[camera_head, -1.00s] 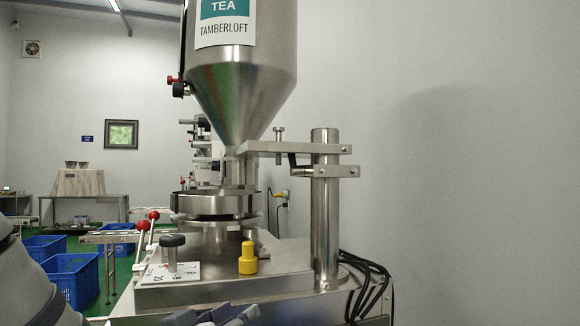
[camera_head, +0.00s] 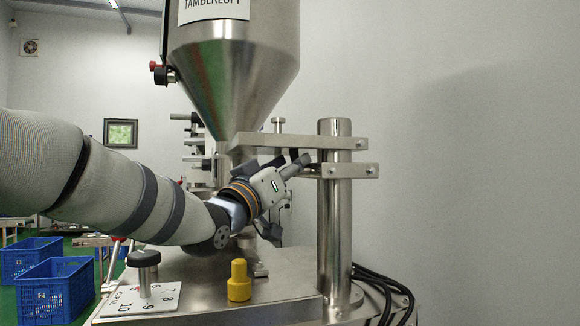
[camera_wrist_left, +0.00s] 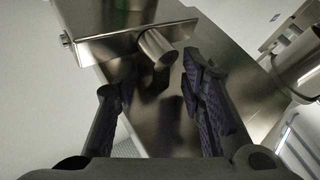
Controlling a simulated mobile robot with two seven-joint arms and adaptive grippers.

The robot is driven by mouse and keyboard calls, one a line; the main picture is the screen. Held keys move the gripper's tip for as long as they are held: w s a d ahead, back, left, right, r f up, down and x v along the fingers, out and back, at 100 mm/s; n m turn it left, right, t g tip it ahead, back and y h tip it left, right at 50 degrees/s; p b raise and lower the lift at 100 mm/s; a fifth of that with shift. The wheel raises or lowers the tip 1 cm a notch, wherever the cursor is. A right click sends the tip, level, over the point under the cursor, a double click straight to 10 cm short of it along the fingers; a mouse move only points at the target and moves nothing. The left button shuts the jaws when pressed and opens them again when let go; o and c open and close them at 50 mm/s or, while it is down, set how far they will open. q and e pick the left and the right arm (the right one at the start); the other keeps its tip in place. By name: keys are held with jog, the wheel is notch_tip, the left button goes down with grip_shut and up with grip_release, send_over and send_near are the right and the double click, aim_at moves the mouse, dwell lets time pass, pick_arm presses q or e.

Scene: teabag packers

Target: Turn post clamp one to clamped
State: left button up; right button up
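The post clamp is a pair of flat steel arms on the upright steel post (camera_head: 334,235), the upper arm (camera_head: 300,143) reaching to the hopper and the lower block (camera_head: 350,171) beneath it. My left gripper (camera_head: 288,172) is at the free end of the lower block and hides the clamp's lever there in the head view. In the left wrist view my left gripper (camera_wrist_left: 155,88) is open, its two dark fingers apart. A short round metal bar end (camera_wrist_left: 158,48) lies between and beyond the fingertips, beside a steel plate (camera_wrist_left: 120,20). Contact cannot be told. My right gripper is out of view.
The steel hopper (camera_head: 232,75) hangs above my left gripper. A yellow knob (camera_head: 239,282) and a black knob (camera_head: 144,262) on a numbered plate (camera_head: 150,302) stand on the machine top below. Black cables (camera_head: 375,280) are behind the post. Clear room lies right of the post.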

pick_arm(q)
jog(key=shift+w, duration=0.25)
grip_shut()
jog(key=m+h, duration=0.2)
jog(key=m, duration=0.1)
jog(key=shift+s+d+f+h, duration=0.1)
jog(key=shift+f+h, duration=0.05)
jog(key=shift+h, duration=0.15)
grip_release()
jog(key=shift+d, duration=0.1)
